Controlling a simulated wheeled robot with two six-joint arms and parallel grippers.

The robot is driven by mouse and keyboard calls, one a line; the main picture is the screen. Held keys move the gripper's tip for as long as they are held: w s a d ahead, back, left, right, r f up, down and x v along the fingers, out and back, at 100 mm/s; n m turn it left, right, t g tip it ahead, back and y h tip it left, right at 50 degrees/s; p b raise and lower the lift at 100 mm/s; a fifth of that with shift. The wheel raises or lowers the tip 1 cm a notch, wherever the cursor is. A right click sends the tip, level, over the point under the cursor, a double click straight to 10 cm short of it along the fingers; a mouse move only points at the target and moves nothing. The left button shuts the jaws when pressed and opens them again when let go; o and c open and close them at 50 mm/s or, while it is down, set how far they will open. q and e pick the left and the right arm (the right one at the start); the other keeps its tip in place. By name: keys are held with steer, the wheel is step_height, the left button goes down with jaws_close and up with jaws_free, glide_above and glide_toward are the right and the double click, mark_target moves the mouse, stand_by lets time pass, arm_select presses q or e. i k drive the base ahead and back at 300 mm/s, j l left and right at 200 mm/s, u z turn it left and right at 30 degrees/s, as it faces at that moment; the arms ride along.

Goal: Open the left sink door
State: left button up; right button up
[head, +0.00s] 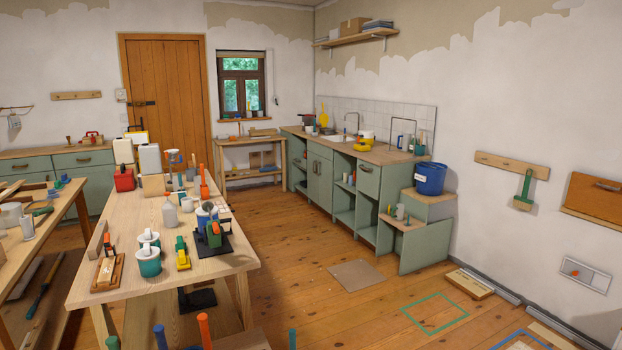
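The green sink counter (380,155) stands along the right wall, with the sink basin (338,138) and a tap in its wooden top. Below the sink is a closed-looking green door front (313,185) with a small dark handle; it is far off and small. I cannot clearly tell the seam between a left and a right door. Open shelf bays lie on both sides of this front. Neither of my grippers is in view.
A long wooden workbench (90,285) crowded with bottles, pots and tools stands at the left front. Bare plank floor (290,260) lies between it and the counter. A brown mat (356,274) and a low green cabinet with a blue bucket (430,178) are at the right.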

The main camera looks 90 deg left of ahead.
mark_target(312, 158)
steer(key=u, duration=2.85)
steer(key=i+l+z, duration=0.3)
steer(key=i+z, duration=0.2)
steer(key=i+l+z, duration=0.1)
steer(key=i+z, duration=0.4)
steer(key=i+l, duration=0.1)
steer(key=i, duration=0.35)
steer(key=i+l, duration=0.15)
steer(key=i, duration=0.3)
steer(key=i+l, duration=0.1)
steer(key=i, duration=0.35)
steer(key=i+j+u, duration=0.25)
steer(key=u, duration=0.15)
steer(key=i+u, duration=0.85)
steer(key=i+l+u, duration=0.1)
steer(key=i+u, duration=0.5)
steer(key=i, duration=1.45)
steer(key=i+z, duration=0.1)
steer(key=i, duration=0.45)
steer(key=i+z, duration=0.15)
steer(key=i, duration=0.45)
steer(key=i+j+z, duration=0.1)
steer(key=i, duration=0.45)
steer(key=i+z, duration=0.25)
steer(key=i, duration=0.65)
steer(key=i+j+z, duration=0.2)
steer(key=i, duration=0.65)
